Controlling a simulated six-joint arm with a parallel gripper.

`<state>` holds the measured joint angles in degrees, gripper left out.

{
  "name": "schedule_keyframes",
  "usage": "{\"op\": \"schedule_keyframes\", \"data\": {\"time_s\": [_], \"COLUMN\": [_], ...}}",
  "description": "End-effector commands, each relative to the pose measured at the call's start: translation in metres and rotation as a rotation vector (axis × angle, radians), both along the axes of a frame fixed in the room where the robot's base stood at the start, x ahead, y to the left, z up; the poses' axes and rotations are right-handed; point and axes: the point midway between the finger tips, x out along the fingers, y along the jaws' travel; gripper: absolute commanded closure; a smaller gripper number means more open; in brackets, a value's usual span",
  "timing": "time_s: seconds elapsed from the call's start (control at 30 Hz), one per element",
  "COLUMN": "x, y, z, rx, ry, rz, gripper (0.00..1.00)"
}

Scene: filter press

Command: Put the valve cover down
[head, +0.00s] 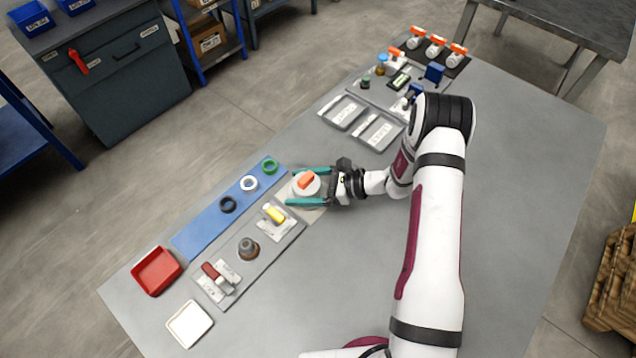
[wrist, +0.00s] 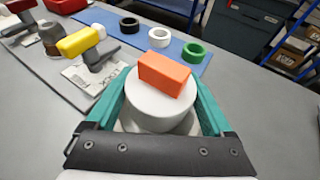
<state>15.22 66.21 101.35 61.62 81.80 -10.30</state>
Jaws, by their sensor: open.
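The valve cover, a round pale grey cap (wrist: 160,108) with an orange block (wrist: 165,73) on top, stands upright between my gripper's fingers. In the head view the cap with its orange block (head: 306,181) sits at the end of the grey board with the fixtures, over a light beige patch (head: 308,212). My gripper (head: 309,187) is open, with one teal finger on each side of the cap. Whether the fingers touch the cap I cannot tell. The cap's underside is hidden in both views.
A blue mat (head: 212,214) with black, white and green rings lies beside the board. On the board are a yellow-handled valve (head: 274,214), a grey cone-shaped part (head: 248,249) and a red-handled valve (head: 217,275). A red tray (head: 157,271) stands at the table's left edge.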

Motion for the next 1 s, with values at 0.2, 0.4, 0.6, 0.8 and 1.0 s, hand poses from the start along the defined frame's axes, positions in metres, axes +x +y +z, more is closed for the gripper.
{"op": "schedule_keyframes", "data": {"time_s": [0.2,0.4,0.6,0.8,1.0], "x": [-0.011,-0.020,-0.027,-0.078,-0.201], "y": [-0.044,-0.079,-0.094,-0.054,-0.033], "z": [0.018,0.032,0.044,0.133,0.207], "rx": [-0.002,-0.001,-0.009,-0.220,-0.618], "ry": [-0.002,-0.001,-0.007,-0.133,-0.355], "rz": [-0.004,-0.004,0.014,0.352,0.822], "gripper": [0.14,0.14,0.14,0.14,0.14]}}
